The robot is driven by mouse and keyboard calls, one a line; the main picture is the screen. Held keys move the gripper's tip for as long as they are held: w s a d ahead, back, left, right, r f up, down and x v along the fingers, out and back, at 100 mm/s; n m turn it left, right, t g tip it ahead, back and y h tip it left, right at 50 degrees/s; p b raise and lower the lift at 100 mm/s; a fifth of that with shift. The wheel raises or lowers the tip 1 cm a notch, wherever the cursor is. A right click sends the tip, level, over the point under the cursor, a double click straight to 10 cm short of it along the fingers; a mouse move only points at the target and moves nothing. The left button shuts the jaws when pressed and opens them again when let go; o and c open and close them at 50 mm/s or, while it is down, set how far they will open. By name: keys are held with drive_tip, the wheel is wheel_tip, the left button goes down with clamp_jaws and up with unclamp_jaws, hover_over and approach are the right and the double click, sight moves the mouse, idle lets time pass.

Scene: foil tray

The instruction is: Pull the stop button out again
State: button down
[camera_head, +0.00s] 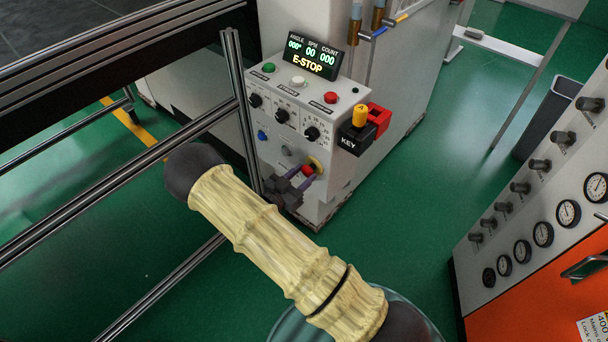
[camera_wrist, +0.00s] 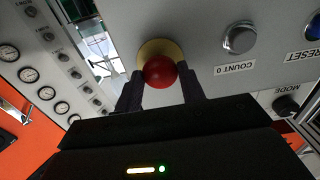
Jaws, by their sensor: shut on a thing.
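The red stop button (camera_head: 307,171) sits on a yellow base low on the front of the grey control panel (camera_head: 333,190). In the wrist view the red button (camera_wrist: 160,72) shows between my two dark fingers, with the yellow ring (camera_wrist: 152,47) behind it. My gripper (camera_head: 301,178) is shut on the stop button, one finger on each side. It also shows in the wrist view (camera_wrist: 160,84). The display (camera_head: 312,58) on top of the panel reads E-STOP. I cannot tell how far out the button stands.
Around the button are a grey COUNT 0 button (camera_wrist: 239,38), a blue RESET button (camera_head: 262,135) and a black MODE knob (camera_wrist: 286,105). A yellow-topped key box (camera_head: 358,132) juts from the panel's right side. A metal rail frame (camera_head: 238,90) stands close at left.

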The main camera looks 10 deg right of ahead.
drive_tip(key=shift+a, duration=0.15)
drive_tip(key=c, duration=0.9)
unclamp_jaws()
drive_tip(key=shift+s, duration=0.15)
drive_tip(key=shift+o, duration=0.2)
drive_tip(key=b+v, duration=0.1)
drive_tip(key=v, duration=1.6)
drive_tip(key=shift+a, duration=0.15)
